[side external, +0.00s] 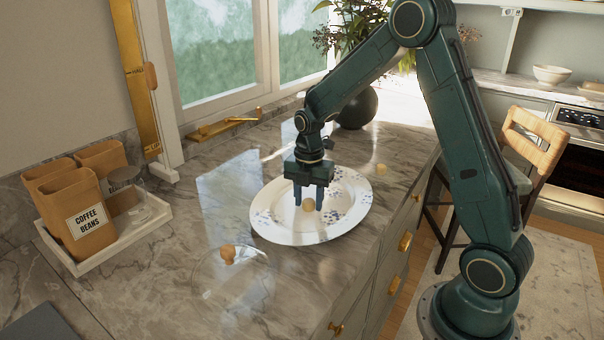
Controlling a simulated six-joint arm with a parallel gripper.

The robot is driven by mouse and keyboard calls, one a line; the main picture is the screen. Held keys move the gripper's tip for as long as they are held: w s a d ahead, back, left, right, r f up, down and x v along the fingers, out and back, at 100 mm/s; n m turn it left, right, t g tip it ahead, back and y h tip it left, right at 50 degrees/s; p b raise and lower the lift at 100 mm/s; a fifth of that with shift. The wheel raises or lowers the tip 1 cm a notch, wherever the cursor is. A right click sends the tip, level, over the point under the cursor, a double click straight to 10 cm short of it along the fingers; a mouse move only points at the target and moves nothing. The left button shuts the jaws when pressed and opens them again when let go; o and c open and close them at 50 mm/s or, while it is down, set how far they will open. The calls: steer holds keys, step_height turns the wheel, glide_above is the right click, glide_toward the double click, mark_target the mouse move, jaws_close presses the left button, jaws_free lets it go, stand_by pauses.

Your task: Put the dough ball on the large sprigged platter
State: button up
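The large sprigged platter (272,222), white with blue sprigs, lies on the marble counter. The dough ball (308,205), small and pale tan, shows over the middle of the platter. My gripper (308,207) points straight down above the platter, with its two blue fingers apart and the ball between their tips. The gap looks about as wide as the ball. I cannot tell whether the fingers press on it, or whether the ball rests on the platter or is just above it.
A clear glass cover with a wooden knob (228,254) stands in front of the platter. A small yellowish piece (381,169) lies behind it. A white tray (150,222) with brown canisters is at left. A dark round vase (357,108) stands at the back.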

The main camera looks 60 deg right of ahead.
mark_target(309, 201)
steer(key=shift+o, duration=0.9)
steer(key=shift+r, duration=0.1)
step_height(309, 201, up, 12)
steer(key=shift+r, duration=0.15)
stand_by(0.5)
